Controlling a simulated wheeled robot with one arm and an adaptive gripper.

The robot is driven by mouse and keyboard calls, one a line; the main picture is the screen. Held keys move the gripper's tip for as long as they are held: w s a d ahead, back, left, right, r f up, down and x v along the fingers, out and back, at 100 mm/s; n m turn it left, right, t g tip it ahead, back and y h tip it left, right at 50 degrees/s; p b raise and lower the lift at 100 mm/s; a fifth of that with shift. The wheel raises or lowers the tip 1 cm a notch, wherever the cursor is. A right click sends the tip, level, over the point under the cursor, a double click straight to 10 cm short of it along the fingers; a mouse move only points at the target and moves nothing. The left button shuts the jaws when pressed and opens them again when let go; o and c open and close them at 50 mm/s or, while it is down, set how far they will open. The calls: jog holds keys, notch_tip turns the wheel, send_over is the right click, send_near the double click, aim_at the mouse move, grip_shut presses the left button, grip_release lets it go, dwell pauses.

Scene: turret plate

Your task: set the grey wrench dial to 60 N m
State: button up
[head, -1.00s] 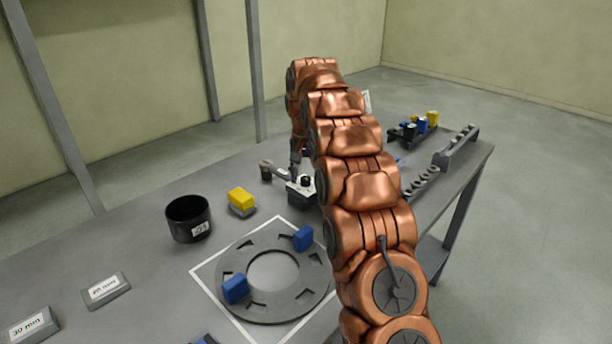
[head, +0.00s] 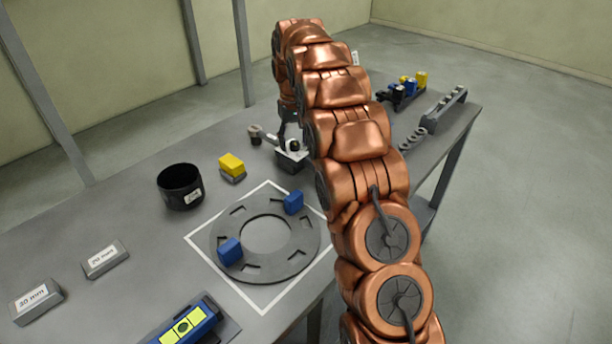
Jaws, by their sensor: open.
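A grey wrench (head: 267,137) lies at the middle back of the table, its round head at the left. A grey block (head: 291,163) with a dark round knob (head: 294,145) stands at its right end. The dial and its reading are too small to make out. My gripper (head: 283,131) is at the end of my copper arm, pointing down just above the wrench and block. It is open, with its fingertips partly hidden, and I cannot tell whether it touches anything.
A grey ring plate (head: 226,213) with two blue blocks lies inside a white square outline. A black bin (head: 180,187), a yellow block (head: 231,163), labelled grey blocks (head: 105,259) and a blue-and-yellow level (head: 184,325) lie around it. Racks (head: 437,111) stand at the right back.

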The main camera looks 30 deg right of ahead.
aim_at(294, 143)
jog(key=n+p, duration=0.3)
jog(key=n, duration=0.3)
jog(key=shift+r, duration=0.1)
jog(key=shift+r+b, duration=0.8)
jog(key=shift+r, duration=2.9)
jog(key=s+a+r+m, duration=0.1)
jog(key=s+a, duration=0.4)
jog(key=s, duration=0.8)
jog(key=s+a+r+m+g, duration=0.1)
jog(key=s+a, duration=0.3)
jog(key=s, duration=1)
jog(key=shift+a+r+m, duration=0.2)
jog(key=shift+a+m, duration=0.2)
jog(key=shift+m, duration=0.4)
jog(key=s+a+f, duration=0.1)
jog(key=s+f, duration=0.2)
jog(key=s, duration=0.7)
jog(key=s+a+f+m, duration=0.1)
jog(key=s+f, duration=0.3)
jog(key=s, duration=0.6)
jog(key=shift+s+a+g, duration=0.35)
jog(key=shift+a+g, duration=0.05)
jog(key=shift+a, duration=0.3)
